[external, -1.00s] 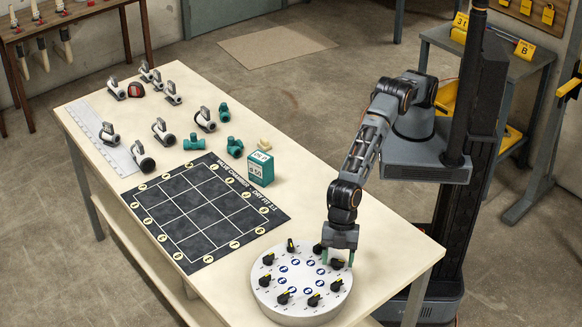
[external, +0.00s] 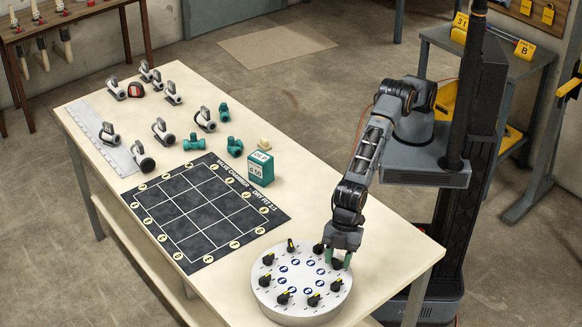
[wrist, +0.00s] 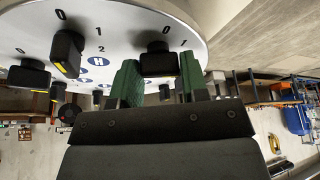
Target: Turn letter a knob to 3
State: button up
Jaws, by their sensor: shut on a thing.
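The round white dial plate (external: 268,299) lies on the near end of the table. Black knobs with yellow marks ring it, each beside a blue letter disc (external: 308,290). My gripper (external: 339,260) points down at the plate's far right edge, shut on one black knob (wrist: 158,61). In the wrist view, its green fingers (wrist: 158,78) stand on either side of that knob. The numerals 0 and 1 show near it; its exact setting is unclear.
Neighbouring knobs (wrist: 67,54) stand close to my fingers. A teal box (external: 261,168), a black grid mat (external: 205,205), and several grey and teal pipe fittings (external: 194,143) lie farther back on the table. The table's right edge is close to the plate.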

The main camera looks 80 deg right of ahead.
jog(key=m+b, duration=0.1)
jog(key=m+t+b, duration=0.1)
jog(key=m, duration=0.1)
jog(key=shift+f+m+b, duration=0.2)
jog(key=shift+m+b, duration=0.1)
jog(key=shift+b, duration=0.05)
jog(key=m+b, duration=0.1)
jog(key=m+t+h+b, duration=0.1)
jog(key=m, duration=0.1)
jog(key=shift+s+a+r+m, duration=0.1)
jog(key=shift+m, duration=0.2)
jog(key=m+h, duration=0.1)
jog(key=m, duration=0.1)
jog(key=m+t+h, duration=0.1)
jog(key=m, duration=0.1)
jog(key=shift+r+p, duration=0.2)
jog(key=shift+p, duration=0.2)
jog(key=shift+m+h+p, duration=0.4)
jog(key=shift+m+p, duration=0.45)
jog(key=shift+m, duration=0.55)
jog(key=shift+f, duration=0.1)
jog(key=o, duration=0.9)
jog(key=p+v, duration=0.1)
jog(key=v, duration=1.3)
jog(key=shift+s+a, duration=0.2)
jog(key=shift+a, duration=0.05)
